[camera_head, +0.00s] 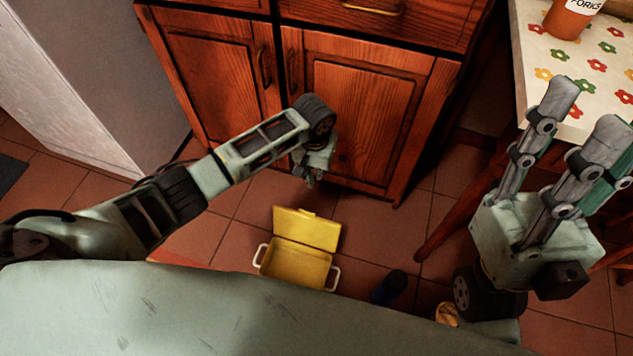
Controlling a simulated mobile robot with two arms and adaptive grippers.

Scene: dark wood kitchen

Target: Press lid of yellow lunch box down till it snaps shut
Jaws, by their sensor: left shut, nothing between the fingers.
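The yellow lunch box (293,266) sits on the tiled floor just beyond my body, with a pale handle at each side. Its lid (307,229) stands open, tilted up on the far side of the box. My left gripper (309,181) is above and beyond the lid, near the cabinet doors, pointing down. It is shut and empty, apart from the lid. My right gripper (585,105) is raised at the right with its fingers spread apart and nothing between them. The near edge of the lunch box is close to my body's edge in the picture.
A wooden cabinet (365,110) stands right behind the lunch box. A table with a flowered cloth (541,55) and an orange forks container (571,18) is at the upper right. A dark blue object (389,287) lies on the floor right of the box.

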